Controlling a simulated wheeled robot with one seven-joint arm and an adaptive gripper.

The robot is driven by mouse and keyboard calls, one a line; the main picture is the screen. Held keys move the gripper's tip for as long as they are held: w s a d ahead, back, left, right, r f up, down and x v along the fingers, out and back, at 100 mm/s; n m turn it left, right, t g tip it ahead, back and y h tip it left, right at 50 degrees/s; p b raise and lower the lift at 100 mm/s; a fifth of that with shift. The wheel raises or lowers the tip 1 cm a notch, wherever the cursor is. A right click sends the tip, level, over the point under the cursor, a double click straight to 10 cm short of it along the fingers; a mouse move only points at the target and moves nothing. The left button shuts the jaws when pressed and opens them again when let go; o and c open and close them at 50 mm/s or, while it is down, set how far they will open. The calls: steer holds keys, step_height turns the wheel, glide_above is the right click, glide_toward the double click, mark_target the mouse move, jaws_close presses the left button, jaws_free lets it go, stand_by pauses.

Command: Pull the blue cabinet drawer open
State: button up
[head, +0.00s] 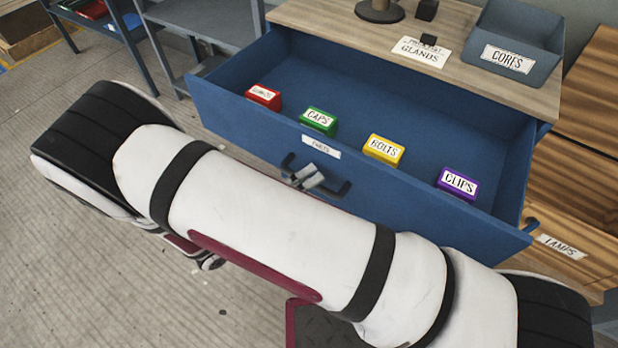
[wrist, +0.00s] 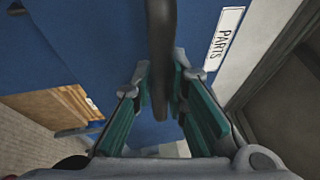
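The blue cabinet drawer (head: 262,138) stands well out from its cabinet in the head view, with its inside showing. Its front carries a white PARTS label (head: 321,147) and a dark bar handle (head: 338,189). My gripper (head: 309,177) is at that handle, mostly hidden behind my arm. In the wrist view, the dark handle (wrist: 161,45) runs between the teal-padded fingers of my gripper (wrist: 162,70), which look closed on it near their tips. The blue drawer front (wrist: 90,45) and the label (wrist: 224,38) are close by.
Red (head: 264,97), green (head: 319,121), yellow (head: 384,150) and purple (head: 458,184) labelled boxes sit in the drawer. A grey bin (head: 515,43) stands on the wooden top (head: 330,22). A wooden drawer unit (head: 580,180) is at right. Bare floor (head: 110,290) lies at left.

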steer(key=o, duration=0.3)
steer(key=v, duration=1.2)
steer(key=shift+r, duration=0.1)
